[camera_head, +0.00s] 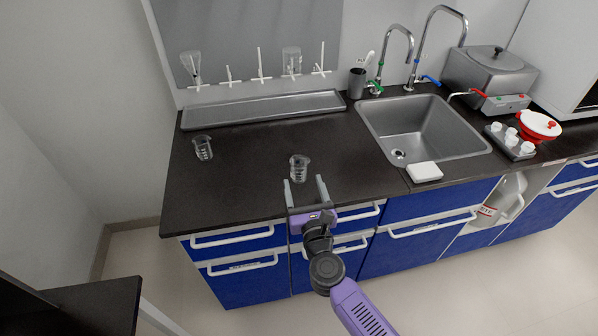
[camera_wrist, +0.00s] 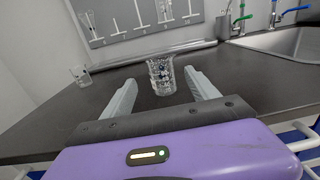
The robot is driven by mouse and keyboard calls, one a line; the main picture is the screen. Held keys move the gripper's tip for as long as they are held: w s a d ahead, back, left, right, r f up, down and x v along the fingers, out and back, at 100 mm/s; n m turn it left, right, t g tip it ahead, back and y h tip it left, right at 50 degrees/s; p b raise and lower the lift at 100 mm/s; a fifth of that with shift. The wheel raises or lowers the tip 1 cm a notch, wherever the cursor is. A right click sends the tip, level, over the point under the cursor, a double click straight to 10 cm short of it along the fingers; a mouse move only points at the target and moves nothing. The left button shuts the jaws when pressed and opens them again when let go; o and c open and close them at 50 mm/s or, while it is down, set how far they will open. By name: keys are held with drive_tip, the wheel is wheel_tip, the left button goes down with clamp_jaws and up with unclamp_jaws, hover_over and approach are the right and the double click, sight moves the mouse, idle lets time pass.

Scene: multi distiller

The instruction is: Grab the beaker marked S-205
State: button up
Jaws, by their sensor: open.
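Two clear glass beakers stand upright on the dark countertop (camera_head: 250,185). The nearer beaker (camera_head: 299,168) is just beyond my gripper's fingertips in the head view; in the wrist view this beaker (camera_wrist: 161,76) appears between the two fingers, with dark markings on its glass. The other beaker (camera_head: 203,148) stands farther left; it also shows in the wrist view (camera_wrist: 81,75). The label S-205 cannot be read on either one. My gripper (camera_head: 305,184) is open and empty at the counter's front edge, its fingers pointing toward the nearer beaker and apart from it.
A grey tray (camera_head: 262,110) lies along the back wall under a peg rack with glassware. A sink (camera_head: 424,128) with taps is to the right, with a white block (camera_head: 424,172) at its front edge. Blue drawers (camera_head: 235,262) are below the counter. The counter between the beakers is clear.

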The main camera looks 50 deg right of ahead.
sight(301, 171)
drive_tip(key=x, duration=0.8)
drive_tip(key=shift+s+p, duration=0.1)
drive_tip(key=shift+p, duration=0.3)
drive_tip(key=c, duration=1.5)
drive_tip(key=shift+o, duration=0.2)
drive_tip(key=shift+r, duration=0.2)
